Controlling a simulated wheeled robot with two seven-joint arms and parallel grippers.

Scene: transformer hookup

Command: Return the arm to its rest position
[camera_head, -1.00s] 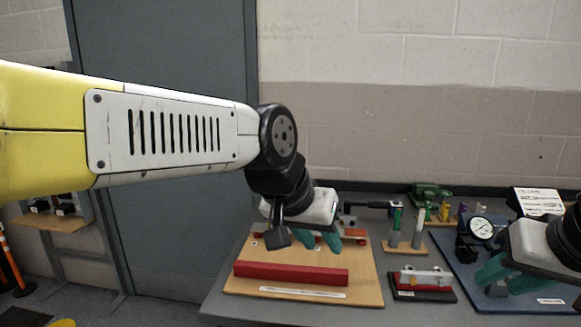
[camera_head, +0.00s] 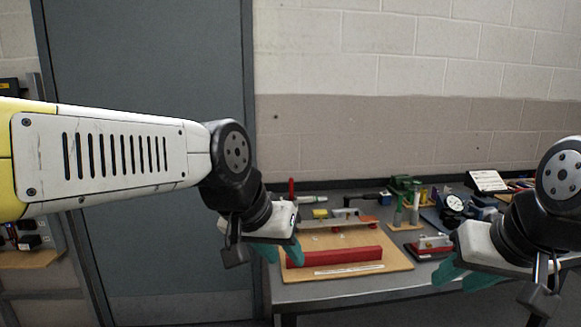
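My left arm comes in from the left, and its gripper (camera_head: 267,252) with green fingers hangs at the left edge of the wooden board (camera_head: 390,262). My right gripper (camera_head: 462,278), also green-fingered, is at the lower right, in front of the table's front edge. Both grippers point downward. Nothing is seen held in either one. The gaps between the fingers are too small and overlapped to judge.
The grey table (camera_head: 330,293) carries the board with a red bar (camera_head: 335,256), a red block fixture (camera_head: 430,246), a dial gauge (camera_head: 453,203) and a white card (camera_head: 487,181). A grey door (camera_head: 150,60) stands behind my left arm. The floor in front is mostly out of view.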

